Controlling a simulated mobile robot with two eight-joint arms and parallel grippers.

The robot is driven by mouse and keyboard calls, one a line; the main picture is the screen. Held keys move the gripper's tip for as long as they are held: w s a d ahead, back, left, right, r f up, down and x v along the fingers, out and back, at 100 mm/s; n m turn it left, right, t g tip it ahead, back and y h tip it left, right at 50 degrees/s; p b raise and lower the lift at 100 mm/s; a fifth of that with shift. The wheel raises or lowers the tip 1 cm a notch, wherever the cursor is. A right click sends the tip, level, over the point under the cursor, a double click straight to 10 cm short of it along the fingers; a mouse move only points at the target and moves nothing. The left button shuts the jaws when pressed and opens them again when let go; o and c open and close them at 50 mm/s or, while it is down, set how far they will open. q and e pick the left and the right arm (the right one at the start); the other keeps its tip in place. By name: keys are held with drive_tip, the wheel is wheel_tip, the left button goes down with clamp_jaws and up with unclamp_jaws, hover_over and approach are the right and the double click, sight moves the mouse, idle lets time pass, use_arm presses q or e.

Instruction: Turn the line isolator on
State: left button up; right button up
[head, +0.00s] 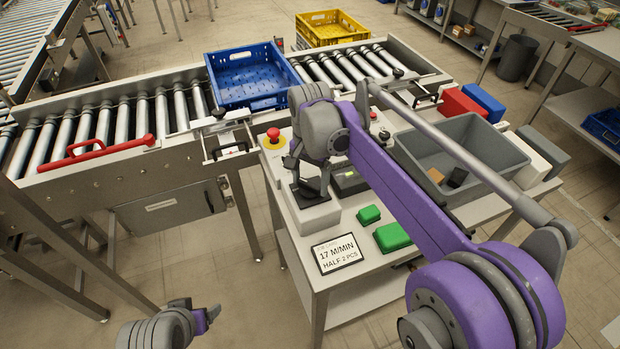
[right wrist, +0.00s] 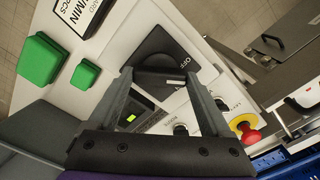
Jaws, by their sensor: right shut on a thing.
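The line isolator (right wrist: 165,52) is a black rotary switch on a pale panel, with OFF lettering beside its dial in the right wrist view. My right gripper (right wrist: 160,82) is shut on its black handle, one finger on each side. The handle has a short white mark and lies roughly across the picture. In the head view my right gripper (head: 309,186) reaches down onto the pale switch box (head: 316,214), and the fingers mostly hide the handle.
A red emergency stop (head: 273,136) stands beside the switch box. A grey bin (head: 485,138) stands to the right. A blue crate (head: 246,103) sits on the roller conveyor, with a red bar (head: 95,152) at left.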

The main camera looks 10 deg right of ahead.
sight(310, 183)
drive_tip(key=m, duration=0.3)
drive_tip(key=shift+m, duration=2.1)
drive_tip(key=o, duration=1.2)
drive_tip(key=shift+c, duration=0.2)
drive_tip(key=shift+r, duration=0.15)
wheel_tip(310, 183, up, 11)
drive_tip(key=p, duration=0.1)
drive_tip(key=shift+f, duration=0.2)
